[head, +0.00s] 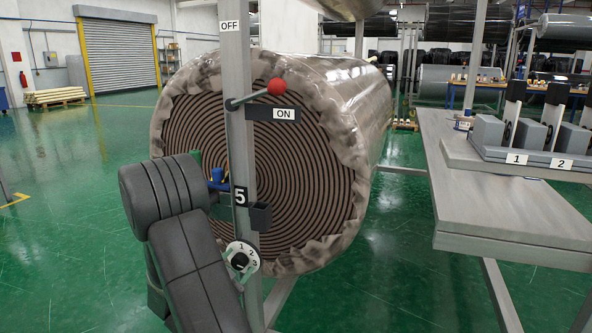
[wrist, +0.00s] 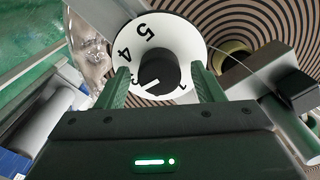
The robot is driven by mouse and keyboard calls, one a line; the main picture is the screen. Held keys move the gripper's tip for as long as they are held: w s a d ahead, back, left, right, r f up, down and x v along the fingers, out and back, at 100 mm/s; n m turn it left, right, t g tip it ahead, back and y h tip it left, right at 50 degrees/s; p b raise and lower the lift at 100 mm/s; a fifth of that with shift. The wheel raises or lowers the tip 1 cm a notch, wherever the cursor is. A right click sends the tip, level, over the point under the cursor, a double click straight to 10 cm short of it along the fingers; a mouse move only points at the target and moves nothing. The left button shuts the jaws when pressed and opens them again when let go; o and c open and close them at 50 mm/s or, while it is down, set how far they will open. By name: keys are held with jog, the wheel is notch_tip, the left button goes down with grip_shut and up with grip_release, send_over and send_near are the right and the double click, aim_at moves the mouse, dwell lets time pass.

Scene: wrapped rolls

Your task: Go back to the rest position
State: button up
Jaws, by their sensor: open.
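My gripper (wrist: 160,69) shows in the wrist view with two green fingers spread apart. They stand on either side of the black knob (wrist: 158,74) of a white numbered dial (wrist: 190,35), with gaps between the fingers and knob. Which number the knob marks is unclear. In the head view the dial (head: 233,247) is on the grey post (head: 238,120), below a "5" label. My dark arm rises at the lower left of the head view, beside the post. My gripper's fingers cannot be made out clearly there.
A large wrapped roll (head: 345,110) stands close behind the post. A red-knobbed lever (head: 276,87) sticks out from the post by the "ON" label. A grey table (head: 500,190) with numbered holders (head: 530,158) is at right. Green floor is open at left.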

jog(key=n+p, duration=0.2)
jog(key=p, duration=0.1)
jog(key=n+p, duration=0.2)
jog(key=shift+r, duration=0.25)
jog(key=n+p, duration=0.4)
jog(key=p, duration=0.1)
jog(key=v, duration=0.7)
jog(key=shift+f+n, duration=0.15)
jog(key=shift+n, duration=0.15)
jog(key=shift+p, duration=0.3)
